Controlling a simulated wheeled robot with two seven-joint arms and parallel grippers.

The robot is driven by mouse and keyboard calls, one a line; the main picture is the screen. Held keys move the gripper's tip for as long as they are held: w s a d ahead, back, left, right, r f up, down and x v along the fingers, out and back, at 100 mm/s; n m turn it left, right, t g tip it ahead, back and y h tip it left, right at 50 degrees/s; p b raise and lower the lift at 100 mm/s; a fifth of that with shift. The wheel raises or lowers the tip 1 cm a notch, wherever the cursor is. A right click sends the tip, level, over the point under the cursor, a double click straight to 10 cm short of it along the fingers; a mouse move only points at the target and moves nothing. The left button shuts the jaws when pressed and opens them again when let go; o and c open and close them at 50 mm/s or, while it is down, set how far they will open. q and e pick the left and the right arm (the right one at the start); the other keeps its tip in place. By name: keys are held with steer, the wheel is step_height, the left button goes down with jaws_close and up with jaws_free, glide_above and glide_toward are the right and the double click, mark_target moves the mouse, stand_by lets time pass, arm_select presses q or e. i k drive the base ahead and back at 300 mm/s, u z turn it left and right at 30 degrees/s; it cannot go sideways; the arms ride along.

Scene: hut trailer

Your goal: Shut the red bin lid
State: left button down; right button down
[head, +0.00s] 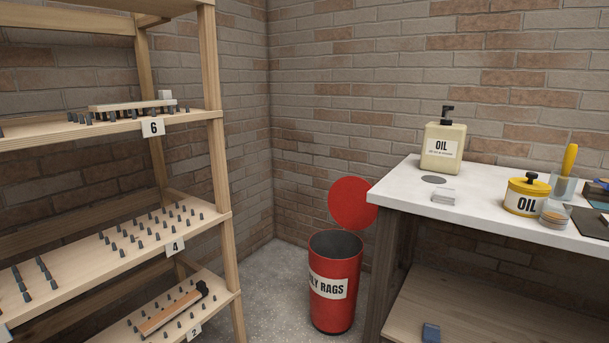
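The red bin (332,310) stands on the floor in the corner, between the wooden shelf rack and the white-topped table. It carries a white label, partly readable as "LY RAGS". Its round red lid (352,203) is open and stands upright behind the rim, facing me. The lid's right edge is close to the table's left corner in the picture. The bin's dark inside shows, and I cannot make out any contents. Neither of my grippers is in the head view.
The wooden rack (228,200) with pegged, numbered shelves fills the left. The table (410,192) at right bears an oil bottle (440,150), a yellow oil tin (526,196) and a glass with a yellow handle (568,165). Bare floor (272,270) shows left of the bin.

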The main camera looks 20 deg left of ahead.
mark_target(348, 204)
steer(key=u, duration=0.25)
steer(key=i, duration=1.4)
steer(key=z, duration=0.75)
